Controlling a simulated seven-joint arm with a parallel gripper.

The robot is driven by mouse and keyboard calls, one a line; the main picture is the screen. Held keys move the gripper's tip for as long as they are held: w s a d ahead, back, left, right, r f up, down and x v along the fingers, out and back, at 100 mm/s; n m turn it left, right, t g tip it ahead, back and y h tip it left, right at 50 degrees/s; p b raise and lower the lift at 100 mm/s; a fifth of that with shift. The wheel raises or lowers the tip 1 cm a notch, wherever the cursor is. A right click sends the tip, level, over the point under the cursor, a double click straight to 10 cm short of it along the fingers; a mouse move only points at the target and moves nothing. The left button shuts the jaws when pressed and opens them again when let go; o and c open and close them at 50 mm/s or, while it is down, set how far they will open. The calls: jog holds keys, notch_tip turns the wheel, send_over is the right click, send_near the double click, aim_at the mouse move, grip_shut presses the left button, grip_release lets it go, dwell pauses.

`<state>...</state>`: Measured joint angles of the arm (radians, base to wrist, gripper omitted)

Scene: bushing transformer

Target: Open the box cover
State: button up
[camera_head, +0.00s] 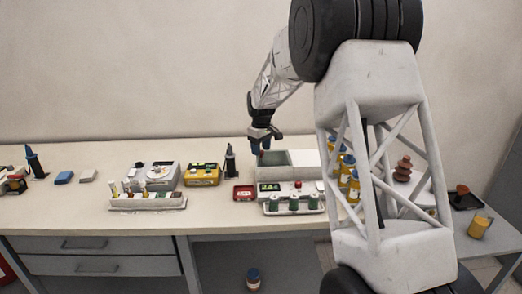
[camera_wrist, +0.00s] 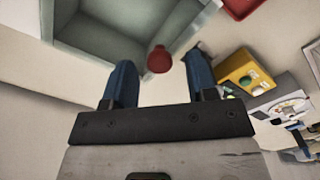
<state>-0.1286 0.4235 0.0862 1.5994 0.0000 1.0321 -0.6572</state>
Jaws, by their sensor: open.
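The box (camera_head: 306,158) stands on the bench, pale grey-white outside with a grey-green recess on its left side. In the wrist view the box (camera_wrist: 80,62) fills the top left, and I look into its hollow interior. A round red knob (camera_wrist: 158,60) shows near the box's edge; what it is fixed to cannot be told. My gripper (camera_head: 265,150) is at the box's left end. In the wrist view its two blue fingers (camera_wrist: 160,72) are spread apart, with the red knob in line with the gap between them. Contact is not visible.
A rack with green parts (camera_head: 293,205) is in front. Yellow-blue bottles (camera_head: 354,185) stand to the right, partly behind my arm.

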jog(key=shift+f, duration=0.4)
grip_shut()
jog(key=d, duration=1.2)
jog(key=shift+d, duration=0.15)
grip_release()
